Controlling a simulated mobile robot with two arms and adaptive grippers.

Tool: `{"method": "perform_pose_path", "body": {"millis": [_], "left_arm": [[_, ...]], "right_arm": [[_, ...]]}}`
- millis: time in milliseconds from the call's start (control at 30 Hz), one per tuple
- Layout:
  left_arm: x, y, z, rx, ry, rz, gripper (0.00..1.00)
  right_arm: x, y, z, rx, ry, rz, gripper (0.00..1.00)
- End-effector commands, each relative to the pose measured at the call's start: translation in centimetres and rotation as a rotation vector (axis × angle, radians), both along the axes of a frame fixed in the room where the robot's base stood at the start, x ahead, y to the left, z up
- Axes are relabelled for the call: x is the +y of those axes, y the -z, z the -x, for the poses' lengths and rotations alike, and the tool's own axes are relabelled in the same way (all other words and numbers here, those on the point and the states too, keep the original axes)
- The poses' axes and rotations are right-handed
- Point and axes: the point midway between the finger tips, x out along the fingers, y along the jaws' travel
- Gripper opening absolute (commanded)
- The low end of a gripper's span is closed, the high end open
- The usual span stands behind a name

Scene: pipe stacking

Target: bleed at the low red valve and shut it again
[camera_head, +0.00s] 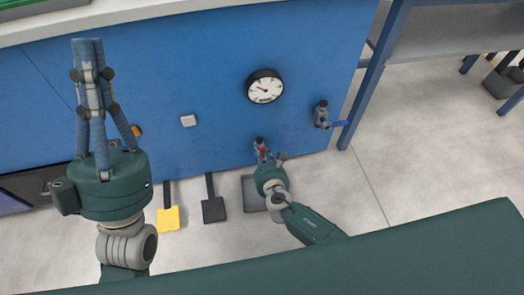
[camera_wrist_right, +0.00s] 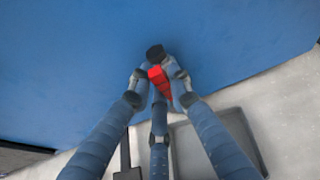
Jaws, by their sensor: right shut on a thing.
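The low red valve (camera_head: 258,143) sits near the bottom of the blue panel in the head view. Its red handle (camera_wrist_right: 160,80) shows between the fingers in the right wrist view, slanting down to the right. My right gripper (camera_head: 265,157) is shut on the red handle, with fingers around it. The fingers hide part of the valve body. My left gripper (camera_head: 88,42) is raised at the left, away from the valve, its fingers drawn together and empty.
A round gauge (camera_head: 264,87) is above the valve. A blue-handled valve (camera_head: 322,115) is to its right. A blue-legged table (camera_head: 371,75) stands at right.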

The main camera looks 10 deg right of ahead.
Motion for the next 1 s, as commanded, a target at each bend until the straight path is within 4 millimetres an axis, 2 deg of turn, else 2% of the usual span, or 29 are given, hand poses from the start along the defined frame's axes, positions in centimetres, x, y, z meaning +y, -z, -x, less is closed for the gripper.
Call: {"method": "perform_pose_path", "body": {"millis": [333, 367, 467, 767, 867, 1000], "left_arm": [[0.0, 0.1, -0.1, 0.004, -0.001, -0.002, 0.00], [0.0, 0.1, -0.1, 0.004, -0.001, -0.002, 0.00], [0.0, 0.0, -0.1, 0.003, -0.001, -0.001, 0.00], [0.0, 0.1, -0.1, 0.004, 0.000, -0.001, 0.00], [0.0, 0.1, -0.1, 0.004, 0.000, -0.001, 0.00], [0.0, 0.1, -0.1, 0.004, 0.000, -0.001, 0.00]], "right_arm": [[-0.1, 0.1, 0.0, 0.000, -0.003, 0.012, 0.00], [-0.1, 0.1, 0.0, 0.000, -0.004, 0.011, 0.20], [0.0, 0.1, 0.0, 0.000, -0.003, 0.011, 0.39], [0.0, 0.0, 0.1, 0.000, -0.003, 0.006, 0.39], [0.0, -0.1, 0.7, 0.000, -0.002, 0.006, 0.39], [-0.1, -0.8, 2.4, 0.001, -0.003, 0.004, 0.39]]}}
